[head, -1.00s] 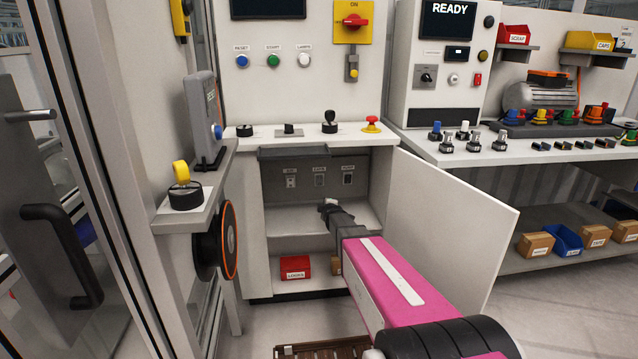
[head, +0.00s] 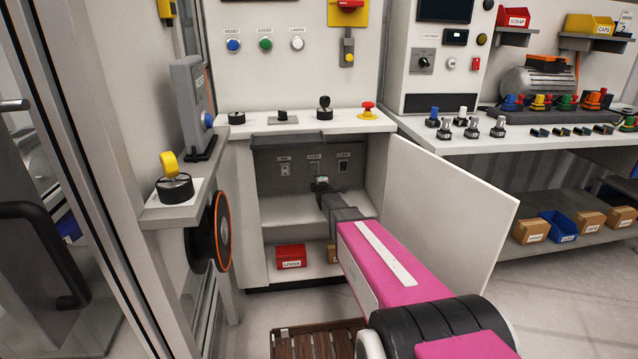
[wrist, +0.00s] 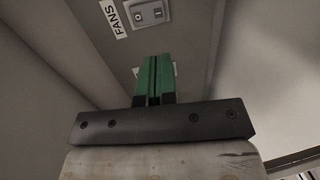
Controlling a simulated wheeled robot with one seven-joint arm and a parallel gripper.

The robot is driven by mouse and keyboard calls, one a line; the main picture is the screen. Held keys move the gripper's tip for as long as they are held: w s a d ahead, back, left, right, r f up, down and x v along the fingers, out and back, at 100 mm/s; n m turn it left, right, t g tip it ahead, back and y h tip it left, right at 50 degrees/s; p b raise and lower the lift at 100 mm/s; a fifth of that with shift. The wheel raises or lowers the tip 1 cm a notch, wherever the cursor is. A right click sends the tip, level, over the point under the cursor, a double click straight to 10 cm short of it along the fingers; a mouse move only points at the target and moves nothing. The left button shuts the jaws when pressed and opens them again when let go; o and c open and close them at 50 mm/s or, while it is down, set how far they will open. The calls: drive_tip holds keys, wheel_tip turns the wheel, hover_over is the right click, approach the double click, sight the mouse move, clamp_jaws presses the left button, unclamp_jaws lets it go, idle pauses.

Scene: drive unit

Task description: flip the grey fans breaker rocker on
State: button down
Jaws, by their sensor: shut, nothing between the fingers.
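The fans breaker rocker (wrist: 148,14) shows at the top of the wrist view, grey on a pale plate with O and I marks, beside a FANS label (wrist: 116,14). Which way it is tilted is hard to tell. My gripper (wrist: 154,62) is shut and empty, its green fingers below the rocker in that picture and apart from it. In the head view my gripper (head: 321,182) reaches into the open cabinet, just below the middle breaker (head: 314,169) of three. The labels there are too small to read surely.
The cabinet door (head: 450,205) stands open on the right of my arm. A counter (head: 300,128) with knobs and a red stop button (head: 367,109) overhangs the recess. A red bin (head: 291,256) sits on the lower shelf. Another pale plate is partly hidden behind my fingers.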

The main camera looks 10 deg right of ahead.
sight(315, 172)
drive_tip(key=w, duration=0.4)
drive_tip(key=w+f, duration=0.1)
drive_tip(key=w, duration=0.3)
drive_tip(key=w+f, duration=0.1)
drive_tip(key=w, duration=0.3)
drive_tip(key=shift+w+f+t, duration=0.15)
drive_tip(key=shift+w+t, duration=0.1)
drive_tip(key=shift+t, duration=0.05)
drive_tip(key=shift+s, duration=0.1)
drive_tip(key=shift+s, duration=0.6)
drive_tip(key=s+f, duration=0.2)
drive_tip(key=s, duration=1)
drive_tip(key=shift+s, duration=0.3)
